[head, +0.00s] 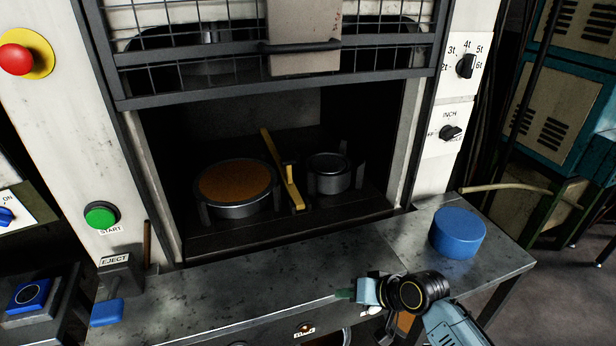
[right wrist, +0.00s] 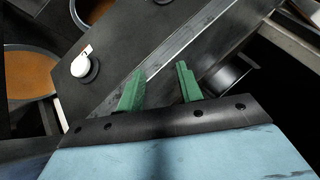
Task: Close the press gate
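The press gate (head: 200,93) is a dark frame with wire mesh and a pale middle plate. It is raised, with its lower bar above the dark press opening. A dark bar handle (head: 300,46) crosses the plate. My right gripper (head: 346,295) is low, at the front edge of the metal table, well below and apart from the gate. In the right wrist view its green fingers (right wrist: 158,86) stand apart with nothing held between them. The gate cannot be made out in that view. My left gripper is not in view.
Inside the opening stand a wide pot with a brown top (head: 236,184), a smaller dark pot (head: 328,170) and a yellow bar (head: 282,172) between them. A blue cylinder (head: 457,232) stands on the table (head: 240,301) at right. A green START button (head: 101,214) and blue EJECT handle (head: 106,312) are at left.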

